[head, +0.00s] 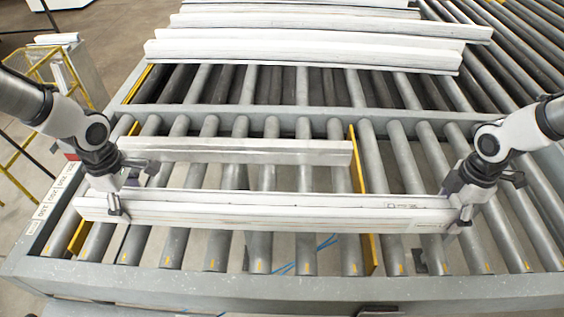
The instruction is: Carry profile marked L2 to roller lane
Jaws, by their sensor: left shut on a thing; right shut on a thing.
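A long white profile (270,210) lies crosswise over the near grey rollers. My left gripper (118,205) is shut on it near its left end. My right gripper (462,208) is shut on it near its right end. Its printed marks are too small to read, so I cannot tell whether it is L2. A shorter white profile (235,151) lies behind it on the rollers. The roller lane (210,250) has yellow strips at its left and right. I cannot tell whether the held profile touches the rollers.
Several long white profiles (300,52) lie across the rollers at the back. A grey cross rail (300,118) separates the near and far roller sections. A yellow railing (50,75) stands at the left. Bare rollers continue at the right.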

